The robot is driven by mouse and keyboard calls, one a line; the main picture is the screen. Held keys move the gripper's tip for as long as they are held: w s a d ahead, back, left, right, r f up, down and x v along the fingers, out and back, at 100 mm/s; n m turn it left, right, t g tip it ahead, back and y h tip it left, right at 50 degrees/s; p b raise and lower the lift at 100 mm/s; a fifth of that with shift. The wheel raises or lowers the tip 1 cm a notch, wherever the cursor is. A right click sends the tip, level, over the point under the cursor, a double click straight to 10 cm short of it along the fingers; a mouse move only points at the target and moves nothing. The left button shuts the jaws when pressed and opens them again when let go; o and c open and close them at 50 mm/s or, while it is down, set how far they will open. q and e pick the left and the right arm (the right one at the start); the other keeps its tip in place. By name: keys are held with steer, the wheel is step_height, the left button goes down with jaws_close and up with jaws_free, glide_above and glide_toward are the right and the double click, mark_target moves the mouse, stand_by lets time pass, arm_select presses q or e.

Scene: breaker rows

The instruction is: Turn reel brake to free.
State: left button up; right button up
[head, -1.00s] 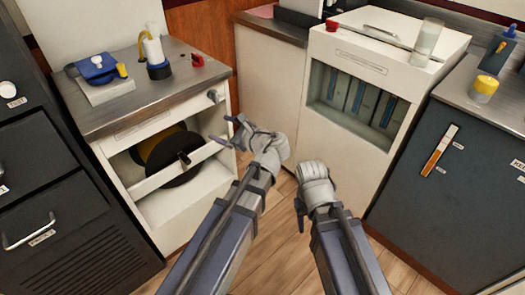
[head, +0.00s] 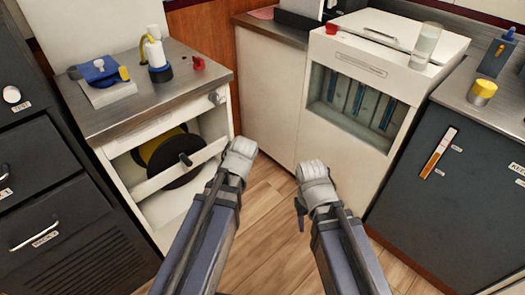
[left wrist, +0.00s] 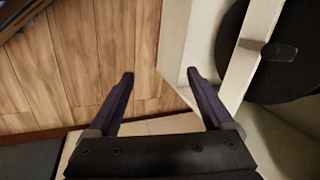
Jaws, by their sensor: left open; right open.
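The reel cabinet (head: 100,152) is a white unit on the left with an open front. A reel (head: 168,157) with a yellow core and black flange sits inside, behind a white crossbar (head: 160,174). A dark knob sticks out in front (head: 185,159). A small grey knob (head: 216,98) is at the cabinet's upper right front; I cannot tell which is the brake. My left gripper (left wrist: 160,76) is open and empty in the left wrist view, with the reel and crossbar to its right. My right gripper (head: 301,207) is open over the floor, fingers mostly hidden by its hand.
The cabinet top holds a blue device (head: 98,72), a white bottle (head: 154,50) and a red part (head: 198,63). A white cabinet with a window (head: 350,95) stands right of centre. A dark cabinet (head: 465,170) stands at the right. Wooden floor (head: 262,215) is clear between.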

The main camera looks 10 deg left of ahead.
arm_select(q)
steer(key=s+d+r+h+p, duration=0.1)
steer(key=d+r+p, duration=0.3)
steer(key=r+p, duration=0.4)
steer(key=s+d+r+n+g+h+p, duration=0.1)
steer(key=s+d+r+p, duration=0.3)
steer(key=r+p, duration=0.4)
steer(key=s+d+r+n+g+p, duration=0.1)
steer(key=s+d+r+p, duration=0.1)
steer(key=d+r+p, duration=0.2)
steer(key=shift+s+d+r+h+p, duration=0.2)
steer(key=shift+d+r+h+p, duration=0.2)
steer(key=shift+r+p, duration=1.65)
steer(key=shift+a+f, duration=0.1)
steer(key=shift+f, duration=0.1)
steer(key=shift+m, duration=0.4)
steer(key=r+p, duration=0.1)
steer(key=s+d+r+p, duration=0.1)
steer(key=r+p, duration=0.1)
steer(key=d+r+p, duration=0.1)
steer(key=r+p, duration=0.1)
steer(key=shift+s+r, duration=0.1)
steer(key=shift+s, duration=0.15)
